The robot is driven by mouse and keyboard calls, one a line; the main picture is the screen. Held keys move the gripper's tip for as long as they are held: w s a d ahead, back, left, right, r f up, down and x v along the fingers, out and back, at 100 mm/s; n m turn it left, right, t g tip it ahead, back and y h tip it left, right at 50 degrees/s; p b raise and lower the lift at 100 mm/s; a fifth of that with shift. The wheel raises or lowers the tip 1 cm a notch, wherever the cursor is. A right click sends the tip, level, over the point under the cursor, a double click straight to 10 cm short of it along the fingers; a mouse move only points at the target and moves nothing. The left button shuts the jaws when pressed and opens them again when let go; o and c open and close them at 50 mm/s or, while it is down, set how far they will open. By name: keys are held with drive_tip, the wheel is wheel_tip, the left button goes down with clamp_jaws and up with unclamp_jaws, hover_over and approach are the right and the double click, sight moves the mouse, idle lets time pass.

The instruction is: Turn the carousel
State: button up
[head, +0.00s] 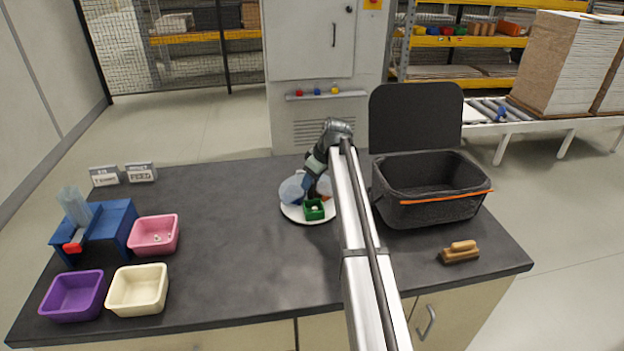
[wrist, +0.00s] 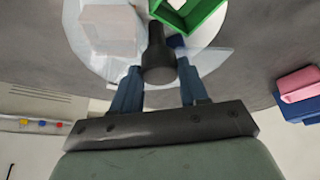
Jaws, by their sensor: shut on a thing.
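The carousel (head: 293,213) is a white round plate on the dark bench, in the middle of the head view. It carries a green box (head: 313,213) at the front, a pale translucent container (head: 291,190) at the left and something orange (head: 325,187) at the right, partly behind my arm. In the wrist view, a dark upright knob (wrist: 158,50) stands at the carousel's middle. My gripper (head: 312,182) is over the carousel, its blue fingers (wrist: 158,72) shut on the knob. The green box (wrist: 190,12) and a pale container (wrist: 110,28) also show there. My arm hides the carousel's right side.
A dark lidded basket (head: 430,190) with an orange strip stands close to the right of my arm. A brush (head: 459,252) lies in front of it. Pink (head: 153,236), purple (head: 73,297) and cream (head: 138,290) bins and a blue device (head: 108,226) stand left. The bench between is clear.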

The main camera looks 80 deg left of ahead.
clamp_jaws()
drive_tip(key=shift+d+m, duration=0.1)
drive_tip(key=shift+m, duration=0.5)
drive_tip(key=shift+s+m+t+y, duration=0.1)
drive_tip(key=shift+m+t+y, duration=0.3)
drive_tip(key=shift+m, duration=0.75)
drive_tip(key=shift+s+m+t+y, duration=0.1)
drive_tip(key=shift+m+t+y, duration=0.1)
drive_tip(key=shift+m+t, duration=1.5)
drive_tip(key=shift+m, duration=2.35)
drive_tip(key=shift+s+m+t+h, duration=0.15)
drive_tip(key=shift+m+t+h, duration=0.25)
drive_tip(key=shift+m, duration=1.15)
drive_tip(key=shift+s+m+t+h, duration=0.15)
drive_tip(key=shift+m+t, duration=0.45)
drive_tip(key=shift+m, duration=0.95)
drive_tip(key=shift+a+m+t+h, duration=0.15)
drive_tip(key=shift+m+t+h, duration=0.25)
drive_tip(key=shift+m, duration=0.85)
drive_tip(key=shift+a+m+t+h, duration=0.15)
drive_tip(key=shift+m+h, duration=0.3)
drive_tip(key=shift+m, duration=0.8)
drive_tip(key=shift+d+m, duration=0.1)
drive_tip(key=shift+m, duration=0.5)
